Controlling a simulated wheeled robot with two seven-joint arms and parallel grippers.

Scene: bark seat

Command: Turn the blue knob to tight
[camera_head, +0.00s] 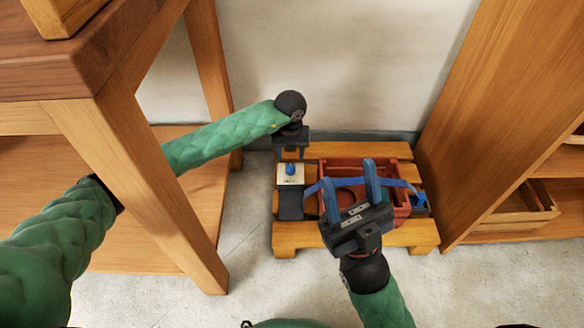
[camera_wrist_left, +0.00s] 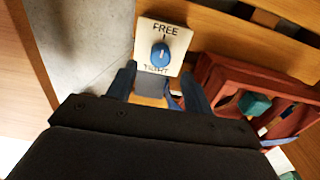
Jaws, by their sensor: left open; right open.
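The blue knob (camera_head: 290,169) sits on a pale square plate (camera_head: 284,180) at the left of the low wooden bench. In the left wrist view the knob (camera_wrist_left: 160,54) lies between the words FREE, above, and TIGHT, below. Its long side runs roughly along that line; which word it points at I cannot tell. My left gripper (camera_head: 291,156) is open just behind the knob in the head view. In its wrist view its fingers (camera_wrist_left: 159,76) are spread below the knob, apart from it. My right gripper (camera_head: 349,173) is open over the red crate.
The red crate (camera_head: 404,207) with a blue strap (camera_head: 399,184) stands on the low bench (camera_head: 410,237). A blue item (camera_head: 419,202) lies at its right. A wooden table (camera_head: 165,190) stands left, its leg near my left arm. A shelf (camera_head: 490,110) stands right.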

